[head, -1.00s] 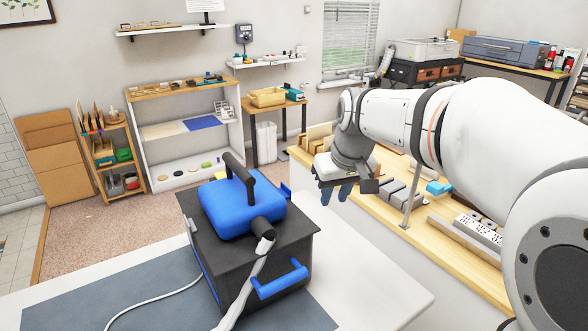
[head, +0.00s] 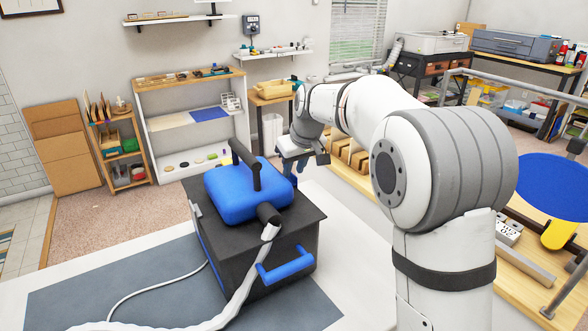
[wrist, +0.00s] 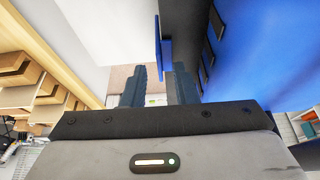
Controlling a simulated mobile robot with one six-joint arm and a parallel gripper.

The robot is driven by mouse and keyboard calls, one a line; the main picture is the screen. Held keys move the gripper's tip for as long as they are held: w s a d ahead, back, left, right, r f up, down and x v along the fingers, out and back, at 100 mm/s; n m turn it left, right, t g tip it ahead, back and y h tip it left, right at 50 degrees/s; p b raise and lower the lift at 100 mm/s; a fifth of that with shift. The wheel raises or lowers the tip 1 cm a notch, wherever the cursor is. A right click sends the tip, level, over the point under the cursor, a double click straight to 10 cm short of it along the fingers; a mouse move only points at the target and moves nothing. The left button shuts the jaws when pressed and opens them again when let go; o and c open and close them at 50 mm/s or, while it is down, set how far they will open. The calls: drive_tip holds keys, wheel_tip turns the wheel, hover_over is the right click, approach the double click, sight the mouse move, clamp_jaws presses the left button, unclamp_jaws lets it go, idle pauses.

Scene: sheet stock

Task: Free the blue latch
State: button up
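The machine is a dark box (head: 233,262) with a blue domed lid (head: 225,195) and a black handle on top. In the wrist view a narrow blue tab, which looks like the blue latch (wrist: 165,45), stands beside the dark side of the box. My gripper (wrist: 160,72) is open and empty, and in this view the tab shows at the gap between its two fingertips. I cannot tell whether they touch it. In the head view my gripper (head: 294,168) is at the box's far right side, partly behind the lid, and the latch cannot be made out there.
A blue bar handle (head: 286,265) sticks out of the box's front. A thick pale hose (head: 245,280) and a thin white cable cross the grey mat (head: 110,285). A wooden bench (head: 345,180) with wooden blocks runs along the right, close to my arm.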

drive_tip(key=shift+w+f, duration=0.1)
drive_tip(key=shift+f, duration=0.2)
drive_tip(key=shift+c, duration=0.6)
clamp_jaws()
